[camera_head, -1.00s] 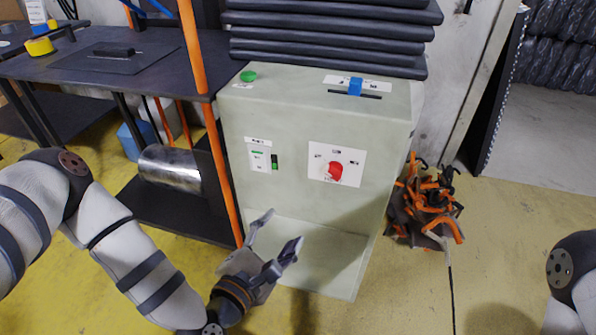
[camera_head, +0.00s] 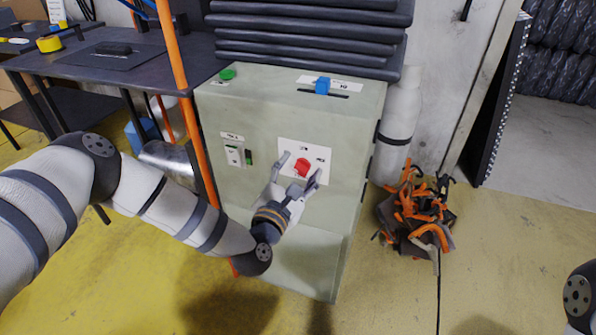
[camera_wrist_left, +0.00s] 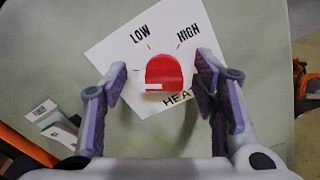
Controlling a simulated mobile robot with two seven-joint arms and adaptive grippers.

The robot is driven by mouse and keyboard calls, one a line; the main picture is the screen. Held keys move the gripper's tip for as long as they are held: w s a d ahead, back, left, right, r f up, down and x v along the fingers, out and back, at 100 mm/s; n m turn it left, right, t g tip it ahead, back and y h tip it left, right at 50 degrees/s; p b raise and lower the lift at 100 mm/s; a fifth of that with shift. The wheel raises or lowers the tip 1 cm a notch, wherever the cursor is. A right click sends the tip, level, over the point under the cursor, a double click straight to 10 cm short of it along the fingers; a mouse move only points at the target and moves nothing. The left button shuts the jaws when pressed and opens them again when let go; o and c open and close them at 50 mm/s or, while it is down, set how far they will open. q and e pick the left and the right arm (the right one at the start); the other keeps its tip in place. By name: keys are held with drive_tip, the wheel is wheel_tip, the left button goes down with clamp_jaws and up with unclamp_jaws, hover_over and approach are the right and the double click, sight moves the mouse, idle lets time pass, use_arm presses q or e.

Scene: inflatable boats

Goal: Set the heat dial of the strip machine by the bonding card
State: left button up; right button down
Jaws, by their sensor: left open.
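The strip machine (camera_head: 285,225) is a pale green-grey cabinet. Its red heat dial (camera_head: 302,167) sits on a white plate on the front. In the left wrist view the dial (camera_wrist_left: 164,70) shows a white mark at its lower left; the plate (camera_wrist_left: 115,50) reads LOW at upper left, HIGH at upper right and HEAT below, partly hidden. My left gripper (camera_head: 300,169) is open in front of the dial, one finger on each side. In the wrist view gaps show between both fingers and the dial. I cannot make out a bonding card. My right gripper is out of view.
A power switch (camera_head: 235,155) is left of the dial. A green button (camera_head: 227,74) and a blue slider (camera_head: 322,86) are on top. A dark table (camera_head: 150,65) and orange post (camera_head: 180,60) stand left. Orange-black clamps (camera_head: 415,220) lie piled at right.

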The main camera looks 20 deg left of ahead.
use_arm(q)
drive_tip(key=c, duration=1.2)
drive_tip(key=shift+o, duration=0.2)
drive_tip(key=m, duration=0.5)
drive_tip(key=shift+d, duration=0.15)
drive_tip(key=m, duration=0.4)
drive_tip(key=shift+d+m+p, duration=0.15)
drive_tip(key=shift+m+p, duration=0.15)
drive_tip(key=shift+p, duration=0.1)
drive_tip(key=m, duration=0.3)
drive_tip(key=shift+f+m+p, duration=0.15)
drive_tip(key=shift+m+p, duration=0.15)
drive_tip(key=m, duration=0.4)
drive_tip(key=shift+f+m+p, duration=0.1)
drive_tip(key=shift+m+p, duration=0.2)
drive_tip(key=m, duration=0.6)
drive_tip(key=shift+f+p, duration=0.2)
drive_tip(key=shift+p, duration=0.2)
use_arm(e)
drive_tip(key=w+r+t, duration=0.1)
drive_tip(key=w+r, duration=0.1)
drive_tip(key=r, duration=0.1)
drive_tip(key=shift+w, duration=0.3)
